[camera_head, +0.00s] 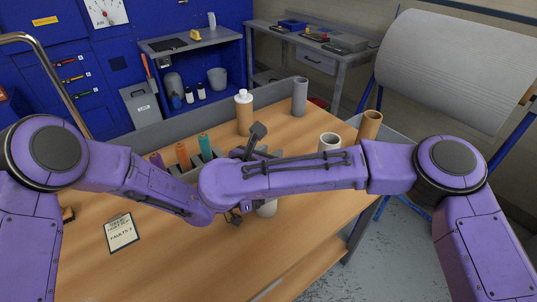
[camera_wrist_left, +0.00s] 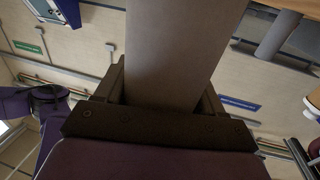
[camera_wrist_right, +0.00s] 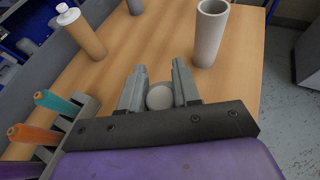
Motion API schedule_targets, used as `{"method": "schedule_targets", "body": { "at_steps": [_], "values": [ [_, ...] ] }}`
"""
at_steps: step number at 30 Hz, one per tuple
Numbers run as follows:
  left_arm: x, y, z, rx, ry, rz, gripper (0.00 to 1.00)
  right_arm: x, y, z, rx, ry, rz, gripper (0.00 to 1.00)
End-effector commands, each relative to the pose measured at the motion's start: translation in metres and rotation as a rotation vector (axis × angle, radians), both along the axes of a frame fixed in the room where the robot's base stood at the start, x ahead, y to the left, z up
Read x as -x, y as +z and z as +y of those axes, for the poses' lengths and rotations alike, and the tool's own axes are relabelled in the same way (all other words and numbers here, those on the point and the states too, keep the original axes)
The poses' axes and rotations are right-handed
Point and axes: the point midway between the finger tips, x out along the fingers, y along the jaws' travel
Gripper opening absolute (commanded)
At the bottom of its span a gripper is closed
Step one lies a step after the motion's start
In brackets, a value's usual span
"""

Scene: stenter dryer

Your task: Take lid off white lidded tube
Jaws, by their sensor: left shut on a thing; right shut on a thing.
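The white lidded tube (camera_head: 267,208) shows as a pale rounded end below my right forearm in the head view; the rest is hidden. In the left wrist view my left gripper (camera_wrist_left: 163,92) is shut around a broad, shaded, pale tube body (camera_wrist_left: 172,45). In the right wrist view my right gripper (camera_wrist_right: 159,92) is shut with its grey fingers on either side of a round pale lid (camera_wrist_right: 159,97). Whether lid and tube are still joined is hidden. My forearm covers most of both grippers in the head view.
A rack of orange (camera_head: 182,156) and teal (camera_head: 205,147) pieces stands left of my wrists. A white-capped brown bottle (camera_head: 244,114), a grey tube (camera_head: 300,98), a pale open tube (camera_head: 329,142) and a brown tube (camera_head: 370,125) stand behind.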

Motion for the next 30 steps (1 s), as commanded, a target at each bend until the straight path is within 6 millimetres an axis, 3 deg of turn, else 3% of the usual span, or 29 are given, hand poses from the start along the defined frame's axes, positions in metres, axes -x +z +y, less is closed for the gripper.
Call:
{"method": "schedule_targets", "body": {
  "at_steps": [8,14,15,17,26,30],
  "values": [
    [0.000,0.000,0.000,0.000,0.000,0.000,0.14,0.000,0.037,0.000,-0.001,0.000,-0.004,0.00],
    [0.000,0.000,0.000,0.000,0.000,0.000,0.14,0.000,0.039,0.000,0.000,0.001,-0.001,0.00],
    [0.000,0.000,0.000,0.000,0.000,0.000,0.78,0.000,0.039,0.000,0.000,0.000,-0.001,0.00],
    [0.000,0.000,0.000,0.000,0.000,0.000,0.98,0.000,0.039,0.000,0.000,0.000,-0.001,0.00],
    [0.000,0.000,0.001,0.000,0.000,0.000,0.98,0.000,0.038,0.000,0.000,0.000,-0.001,0.00],
    [0.007,-0.003,0.018,0.000,0.003,-0.001,0.98,0.000,0.029,0.000,0.000,0.000,-0.001,0.00]
  ]
}}
